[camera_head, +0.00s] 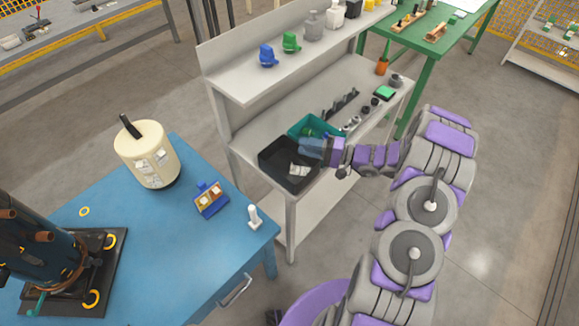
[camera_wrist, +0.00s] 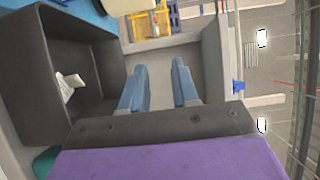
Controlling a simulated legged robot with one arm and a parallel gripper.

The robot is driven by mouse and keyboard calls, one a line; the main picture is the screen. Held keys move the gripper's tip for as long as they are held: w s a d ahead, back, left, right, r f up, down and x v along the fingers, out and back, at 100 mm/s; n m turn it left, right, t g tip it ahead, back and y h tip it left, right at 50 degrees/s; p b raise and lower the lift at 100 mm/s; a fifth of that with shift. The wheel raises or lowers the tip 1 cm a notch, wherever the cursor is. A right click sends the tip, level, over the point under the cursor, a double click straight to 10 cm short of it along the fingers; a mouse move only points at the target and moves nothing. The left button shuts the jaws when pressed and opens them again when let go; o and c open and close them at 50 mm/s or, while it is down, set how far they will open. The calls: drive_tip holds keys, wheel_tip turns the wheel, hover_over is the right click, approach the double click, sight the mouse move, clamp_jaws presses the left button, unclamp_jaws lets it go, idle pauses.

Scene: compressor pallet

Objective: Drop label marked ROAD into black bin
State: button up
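The black bin (camera_head: 273,158) stands at the near left end of the grey shelf unit's lower level. It also shows at the left of the wrist view (camera_wrist: 28,60). A small crumpled white label (camera_head: 299,170) lies inside it, and it also shows in the wrist view (camera_wrist: 68,86). Its marking cannot be read. My gripper (camera_head: 308,147) is at the bin's right side, over its rim. In the wrist view the two blue fingers of my gripper (camera_wrist: 158,72) are apart with nothing between them.
A teal bin (camera_head: 306,124) sits just behind the black bin. Small black and grey parts (camera_head: 345,105) line the shelf further back. The blue table (camera_head: 185,240) at left holds a cream canister (camera_head: 147,155), a small blue holder (camera_head: 209,200) and a white bottle (camera_head: 254,216).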

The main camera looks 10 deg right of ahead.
drive_tip(key=p+v, duration=0.2)
drive_tip(key=v, duration=1.4)
drive_tip(key=shift+s+a, duration=0.15)
drive_tip(key=shift+s, duration=0.05)
